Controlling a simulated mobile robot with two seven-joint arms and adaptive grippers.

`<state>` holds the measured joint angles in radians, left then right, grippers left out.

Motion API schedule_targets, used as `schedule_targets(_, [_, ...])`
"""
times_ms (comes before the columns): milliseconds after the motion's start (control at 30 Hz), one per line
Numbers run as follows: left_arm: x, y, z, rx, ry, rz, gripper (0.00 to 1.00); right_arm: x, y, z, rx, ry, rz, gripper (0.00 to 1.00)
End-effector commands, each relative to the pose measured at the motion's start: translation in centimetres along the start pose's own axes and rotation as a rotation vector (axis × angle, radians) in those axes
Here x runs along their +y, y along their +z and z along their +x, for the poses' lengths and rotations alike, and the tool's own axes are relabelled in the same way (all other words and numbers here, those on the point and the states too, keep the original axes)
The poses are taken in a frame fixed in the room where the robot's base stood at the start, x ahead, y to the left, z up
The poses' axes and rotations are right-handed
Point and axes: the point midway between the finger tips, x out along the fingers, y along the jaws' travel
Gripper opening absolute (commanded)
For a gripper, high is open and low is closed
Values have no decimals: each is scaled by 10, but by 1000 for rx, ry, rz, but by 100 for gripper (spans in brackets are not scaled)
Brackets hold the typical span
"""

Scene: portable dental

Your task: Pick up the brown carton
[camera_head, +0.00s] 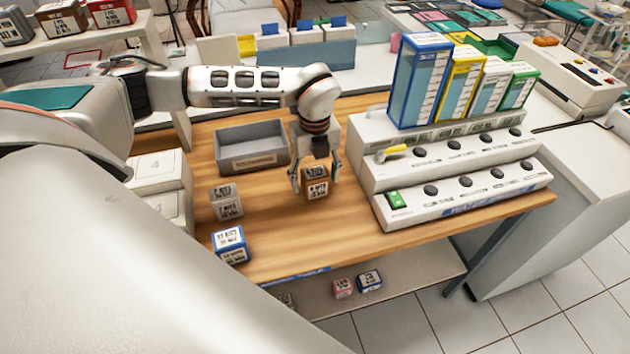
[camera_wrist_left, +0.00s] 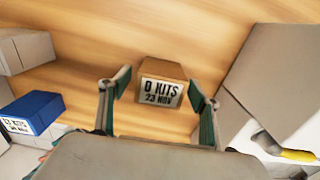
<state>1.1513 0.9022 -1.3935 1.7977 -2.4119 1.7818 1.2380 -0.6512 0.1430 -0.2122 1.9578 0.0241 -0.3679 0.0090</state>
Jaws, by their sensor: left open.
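The brown carton (camera_head: 317,188) stands on the wooden table between the grey bin and the white console. A white label with black print shows on its front. In the left wrist view the carton (camera_wrist_left: 162,84) lies ahead, between the two fingertips, with its label reading "0 KITS". My left gripper (camera_head: 315,180) is open, pointing down with one finger on each side of the carton. It also shows in the left wrist view (camera_wrist_left: 160,100), with a gap at each side of the carton. My right gripper is not in view.
A grey open bin (camera_head: 251,163) stands behind left. A grey carton (camera_head: 226,203) and a blue carton (camera_head: 230,245) stand to the left. The white console (camera_head: 450,168) with knobs stands close on the right. Bare wood lies in front of the brown carton.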

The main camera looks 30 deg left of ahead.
Motion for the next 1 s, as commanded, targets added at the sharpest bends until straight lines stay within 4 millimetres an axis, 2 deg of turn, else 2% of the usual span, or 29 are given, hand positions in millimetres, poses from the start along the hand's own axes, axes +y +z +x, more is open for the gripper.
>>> schedule_targets(133, [0, 0, 11, 0, 0, 2, 62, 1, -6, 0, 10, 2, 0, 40])
schedule_targets(367, [0, 0, 12, 0, 0, 1, 62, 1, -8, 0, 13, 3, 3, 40])
schedule_targets(500, [0, 0, 12, 0, 0, 1, 26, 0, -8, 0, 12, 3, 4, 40])
schedule_targets(533, [0, 0, 12, 0, 0, 1, 21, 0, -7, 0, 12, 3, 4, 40])
schedule_targets(867, [0, 0, 11, 0, -1, 1, 20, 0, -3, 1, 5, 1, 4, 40])
schedule_targets(1000, [-1, 0, 4, 0, -2, 0, 20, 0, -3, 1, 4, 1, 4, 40])
